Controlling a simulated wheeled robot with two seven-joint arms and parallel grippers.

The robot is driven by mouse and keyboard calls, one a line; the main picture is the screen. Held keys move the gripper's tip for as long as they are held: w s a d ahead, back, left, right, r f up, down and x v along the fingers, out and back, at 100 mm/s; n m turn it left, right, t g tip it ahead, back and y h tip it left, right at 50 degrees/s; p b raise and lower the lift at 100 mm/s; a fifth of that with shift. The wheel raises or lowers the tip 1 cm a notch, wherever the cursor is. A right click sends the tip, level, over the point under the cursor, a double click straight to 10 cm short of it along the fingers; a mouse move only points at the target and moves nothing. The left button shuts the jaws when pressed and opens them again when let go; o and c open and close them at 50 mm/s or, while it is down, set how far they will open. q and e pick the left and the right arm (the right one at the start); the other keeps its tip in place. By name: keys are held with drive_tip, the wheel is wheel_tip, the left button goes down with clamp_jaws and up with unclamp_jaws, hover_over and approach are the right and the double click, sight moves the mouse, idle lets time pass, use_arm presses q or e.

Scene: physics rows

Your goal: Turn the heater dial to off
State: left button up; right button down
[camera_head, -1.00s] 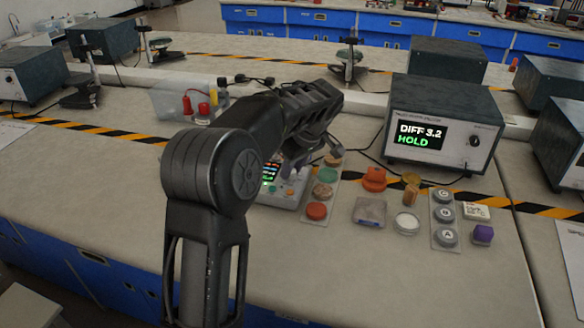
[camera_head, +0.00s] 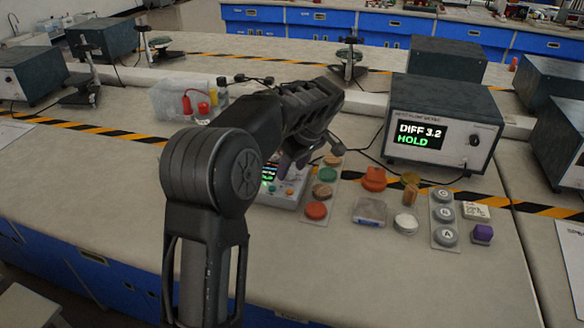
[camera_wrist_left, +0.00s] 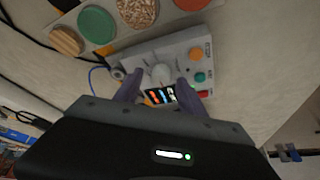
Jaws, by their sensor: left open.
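The heater's grey control box (camera_head: 283,190) lies on the bench, with a small lit screen and coloured buttons. It also shows in the left wrist view, with its screen (camera_wrist_left: 160,95) below a pale round dial (camera_wrist_left: 161,74). My left gripper (camera_head: 296,162) is open above the box. In the left wrist view, its purple fingers (camera_wrist_left: 157,86) stand apart at either side of the dial; I cannot tell whether they touch it. My arm hides part of the box in the head view, and I cannot read the dial's setting. My right gripper is not in view.
A strip of coloured discs (camera_head: 320,192) lies right of the box. An instrument reading "DIFF 3.2 HOLD" (camera_head: 443,125) stands behind, right. A clear bin (camera_head: 172,102) stands behind my arm. A grey button strip (camera_head: 444,222) and small items lie farther right. The bench front is clear.

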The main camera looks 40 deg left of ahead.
use_arm(q)
drive_tip(key=v, duration=0.7)
drive_tip(key=shift+r, duration=0.1)
